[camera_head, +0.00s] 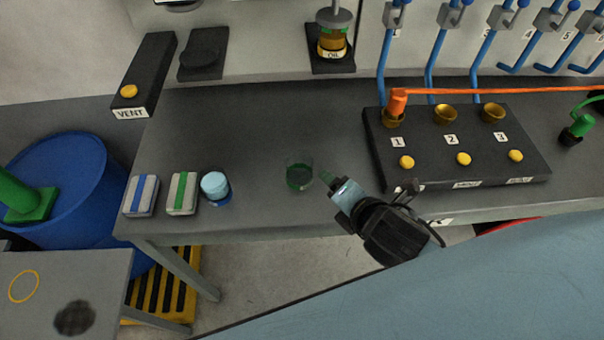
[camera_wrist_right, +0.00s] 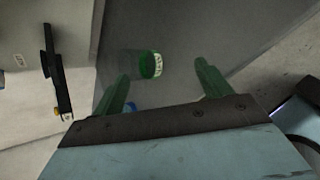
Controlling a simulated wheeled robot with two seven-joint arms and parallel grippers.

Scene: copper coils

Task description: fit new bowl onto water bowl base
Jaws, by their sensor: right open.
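The clear bowl with a green lower part (camera_head: 299,176) stands on the bench near its front edge. In the right wrist view the clear bowl (camera_wrist_right: 150,65) shows beyond my fingertips and between them, nearer the left finger. My right gripper (camera_head: 327,176) is just right of the bowl in the head view, open and empty, its green fingers (camera_wrist_right: 162,72) spread apart. A dark mount with a round part (camera_head: 203,55) stands at the back left with no clear bowl on it; I cannot read a label saying it is the water base. My left gripper is not in view.
Left of the bowl are a light-blue-topped jar (camera_head: 215,188), a green-striped block (camera_head: 182,193) and a blue-striped block (camera_head: 141,196). The VENT box (camera_head: 144,75) and OIL unit (camera_head: 333,40) stand behind. A black numbered panel (camera_head: 450,150) lies right. The middle bench is clear.

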